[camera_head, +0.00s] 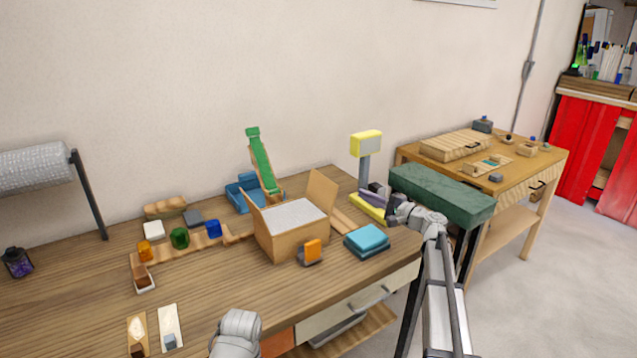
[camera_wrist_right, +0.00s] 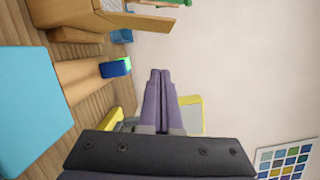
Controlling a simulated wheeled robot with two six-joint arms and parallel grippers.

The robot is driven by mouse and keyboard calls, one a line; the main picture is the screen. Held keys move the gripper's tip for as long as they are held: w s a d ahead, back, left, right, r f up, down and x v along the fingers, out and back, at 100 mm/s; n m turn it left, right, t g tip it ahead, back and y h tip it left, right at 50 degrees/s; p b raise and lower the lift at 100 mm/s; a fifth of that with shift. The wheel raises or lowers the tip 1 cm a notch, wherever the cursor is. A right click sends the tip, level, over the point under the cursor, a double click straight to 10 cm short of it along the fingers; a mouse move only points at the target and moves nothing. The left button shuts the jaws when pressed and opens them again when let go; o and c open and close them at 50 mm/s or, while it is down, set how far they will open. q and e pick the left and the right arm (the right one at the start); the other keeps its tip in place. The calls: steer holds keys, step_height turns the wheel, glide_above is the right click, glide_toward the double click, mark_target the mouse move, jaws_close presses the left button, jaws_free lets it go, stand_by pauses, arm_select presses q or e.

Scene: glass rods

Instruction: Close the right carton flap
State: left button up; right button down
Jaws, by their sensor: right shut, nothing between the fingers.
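The open carton (camera_head: 283,240) stands on the wooden table with white filling inside. In the right wrist view, the carton (camera_wrist_right: 60,12) is at the upper left, with the right flap (camera_wrist_right: 140,20) sticking out toward the right. My right gripper (camera_head: 366,194), with purple fingers, is to the right of the carton, apart from the flap. In the wrist view its fingers (camera_wrist_right: 160,75) are together and empty. My left gripper is not in view.
A yellow-headed device (camera_head: 366,145) stands behind my right gripper. Blue stacked pads (camera_head: 366,239) and an orange item (camera_head: 312,250) lie near the carton's front. A green ramp (camera_head: 261,160) rises behind it. A dark green box (camera_head: 441,190) is right.

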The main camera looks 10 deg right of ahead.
mark_target(320, 174)
steer(key=w+a+r+p, duration=0.1)
steer(key=w+a+r, duration=0.1)
steer(key=w+a, duration=0.5)
steer(key=shift+w+a+t+p, duration=0.2)
steer(key=shift+a+t+p, duration=0.15)
steer(key=shift+a, duration=0.25)
steer(key=shift+r, duration=0.15)
steer(key=shift+s+a+r+p, duration=0.1)
steer(key=shift+a+r+p, duration=0.05)
steer(key=shift+a+p, duration=0.2)
